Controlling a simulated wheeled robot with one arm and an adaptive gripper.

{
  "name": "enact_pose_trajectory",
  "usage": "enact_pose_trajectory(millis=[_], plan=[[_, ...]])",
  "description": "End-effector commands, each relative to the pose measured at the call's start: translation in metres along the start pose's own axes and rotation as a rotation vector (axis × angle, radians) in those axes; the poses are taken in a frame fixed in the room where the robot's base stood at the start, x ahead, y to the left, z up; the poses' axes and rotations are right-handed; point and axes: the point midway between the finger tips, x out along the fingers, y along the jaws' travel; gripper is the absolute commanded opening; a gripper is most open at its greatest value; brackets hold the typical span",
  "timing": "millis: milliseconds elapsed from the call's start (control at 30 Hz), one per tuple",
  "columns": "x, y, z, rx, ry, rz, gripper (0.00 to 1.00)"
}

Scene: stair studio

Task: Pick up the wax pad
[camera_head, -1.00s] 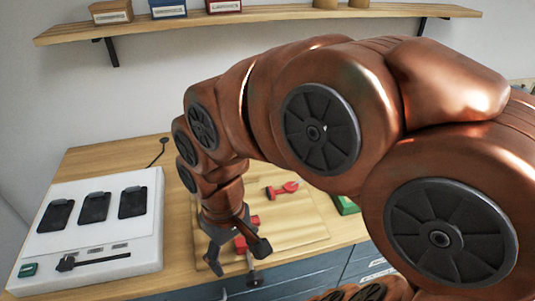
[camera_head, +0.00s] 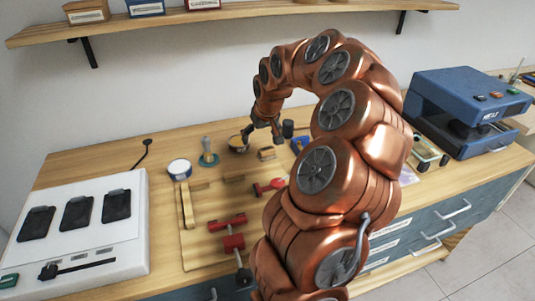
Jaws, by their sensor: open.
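A small round, shallow piece with a yellowish top and dark rim (camera_head: 238,144) lies at the back of the wooden work board; it may be the wax pad, but I cannot tell for sure. My gripper (camera_head: 262,136) is open and points down just right of this piece, at the back of the bench. Its left finger is close to the piece's right edge in the picture; whether they touch is unclear. Nothing shows between the fingers. My arm hides part of the bench to the right.
A white panel (camera_head: 80,235) lies left. A blue machine (camera_head: 470,108) stands right. A shelf (camera_head: 240,16) hangs above.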

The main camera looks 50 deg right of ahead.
Motion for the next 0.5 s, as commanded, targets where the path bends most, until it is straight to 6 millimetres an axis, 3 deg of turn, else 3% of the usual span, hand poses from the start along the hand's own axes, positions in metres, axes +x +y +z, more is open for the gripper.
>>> enact_pose_trajectory(millis=[100, 200, 500], plan=[[0.011, 0.026, -0.001, 0.035, 0.008, 0.02, 0.92], [0.015, 0.037, -0.001, 0.047, 0.013, 0.029, 0.92], [0.037, 0.039, -0.002, 0.048, 0.014, 0.03, 0.92]])
